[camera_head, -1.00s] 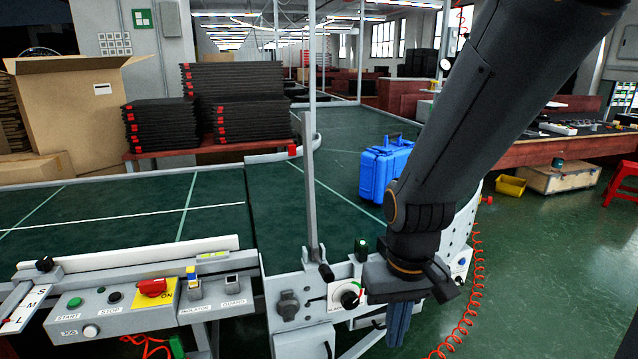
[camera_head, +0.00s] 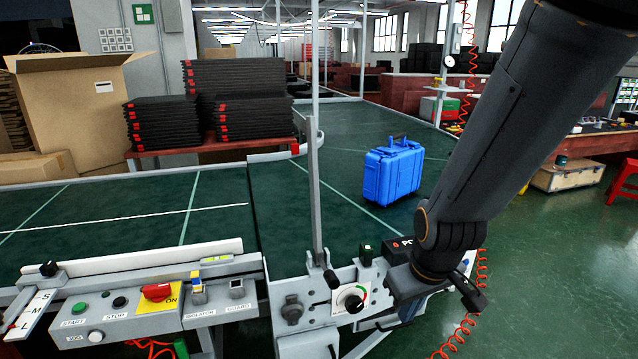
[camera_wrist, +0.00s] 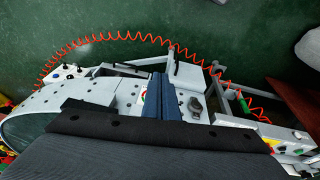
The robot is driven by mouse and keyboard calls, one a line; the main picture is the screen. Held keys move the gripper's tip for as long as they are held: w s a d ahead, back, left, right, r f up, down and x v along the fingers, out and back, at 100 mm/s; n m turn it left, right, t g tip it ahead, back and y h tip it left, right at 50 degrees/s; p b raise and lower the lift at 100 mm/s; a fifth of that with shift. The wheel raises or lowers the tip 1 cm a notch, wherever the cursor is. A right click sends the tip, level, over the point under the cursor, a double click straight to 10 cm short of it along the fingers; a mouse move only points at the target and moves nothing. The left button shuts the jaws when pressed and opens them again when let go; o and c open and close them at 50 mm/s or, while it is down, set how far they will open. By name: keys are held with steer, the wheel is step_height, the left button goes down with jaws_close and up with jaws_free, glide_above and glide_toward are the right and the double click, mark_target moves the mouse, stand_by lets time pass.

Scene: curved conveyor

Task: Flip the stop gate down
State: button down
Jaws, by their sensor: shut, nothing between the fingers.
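The stop gate (camera_head: 316,190) is a thin grey bar standing upright at the near edge of the green conveyor. A black-tipped lever (camera_head: 330,279) sticks out at its foot. My gripper (camera_head: 410,308) hangs to the right of the gate and its control panel, apart from the bar, with its fingers partly hidden by the wrist. In the wrist view the blue-grey fingers (camera_wrist: 160,98) are together and empty above the conveyor's side. I cannot make out the gate clearly in the wrist view.
A blue case (camera_head: 393,172) stands on the belt (camera_head: 335,205) behind the gate. A black dial (camera_head: 351,299) sits right of the gate's foot. A button box (camera_head: 120,312) is at the left. A red coiled hose (camera_head: 462,335) hangs at the right, over open floor.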

steer(key=w+a+r+n+t+y+p, duration=0.2)
steer(key=w+a+r+n+t+p, duration=0.3)
steer(key=w+a+r+n+t, duration=0.1)
steer(key=w+a+r+n+t+y+p, duration=0.2)
steer(key=w+a+r+n+t+p, duration=0.2)
steer(key=w+a+r+n+t, duration=0.2)
step_height(320, 180, up, 4)
steer(key=a+n, duration=0.2)
steer(key=n, duration=0.3)
steer(key=shift+r+p, duration=0.2)
steer(key=shift+p, duration=0.2)
steer(key=shift+w+b, duration=0.2)
steer(key=shift+b, duration=0.2)
steer(key=b, duration=0.5)
glide_toward(315, 185)
steer(key=x, duration=0.6)
steer(key=shift+w+a+f, duration=0.1)
steer(key=shift+w+f, duration=0.05)
steer(key=shift+w, duration=0.05)
